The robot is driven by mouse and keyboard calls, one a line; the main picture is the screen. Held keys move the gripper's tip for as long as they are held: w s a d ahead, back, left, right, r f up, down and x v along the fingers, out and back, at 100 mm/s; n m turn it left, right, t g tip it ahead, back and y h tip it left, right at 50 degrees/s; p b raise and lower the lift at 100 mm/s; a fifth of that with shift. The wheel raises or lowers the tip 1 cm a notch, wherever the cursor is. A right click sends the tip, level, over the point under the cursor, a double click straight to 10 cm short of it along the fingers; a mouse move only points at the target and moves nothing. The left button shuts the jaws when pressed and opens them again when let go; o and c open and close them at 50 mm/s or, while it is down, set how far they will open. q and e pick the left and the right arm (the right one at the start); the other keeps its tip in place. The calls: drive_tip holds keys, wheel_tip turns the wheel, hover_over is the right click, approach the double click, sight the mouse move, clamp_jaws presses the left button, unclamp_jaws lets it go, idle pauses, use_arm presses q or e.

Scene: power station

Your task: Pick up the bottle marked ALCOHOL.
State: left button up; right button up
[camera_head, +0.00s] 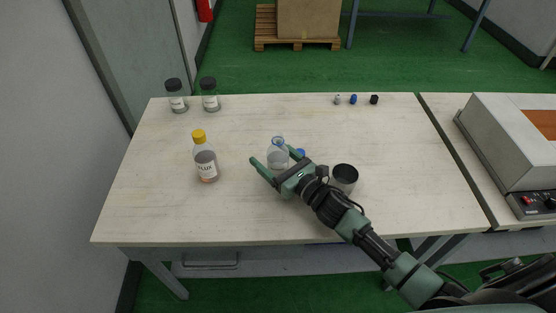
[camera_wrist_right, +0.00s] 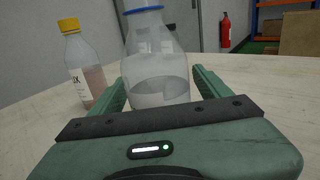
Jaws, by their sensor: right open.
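A clear bottle with a blue rim (camera_head: 278,150) stands upright on the table, partly filled with liquid. In the wrist view this bottle (camera_wrist_right: 157,65) is between the two fingers of my right gripper (camera_head: 272,166). The fingers are open on either side of it, and a gap shows beside it. Its label is not visible. A bottle with a yellow cap and white label (camera_head: 205,158) stands to its left, and also shows in the wrist view (camera_wrist_right: 82,65). I cannot read ALCOHOL on any bottle. My left gripper is out of view.
Two dark-capped bottles (camera_head: 176,97) (camera_head: 210,95) stand at the table's back left. A dark metal cup (camera_head: 344,178) is right of my right gripper. A blue cap (camera_head: 300,153) lies by the gripper. Small objects (camera_head: 353,99) are at the back right. A grey machine (camera_head: 510,140) stands far right.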

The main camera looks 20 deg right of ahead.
drive_tip(key=c, duration=1.7)
drive_tip(key=shift+o, duration=0.2)
drive_tip(key=shift+r, duration=0.1)
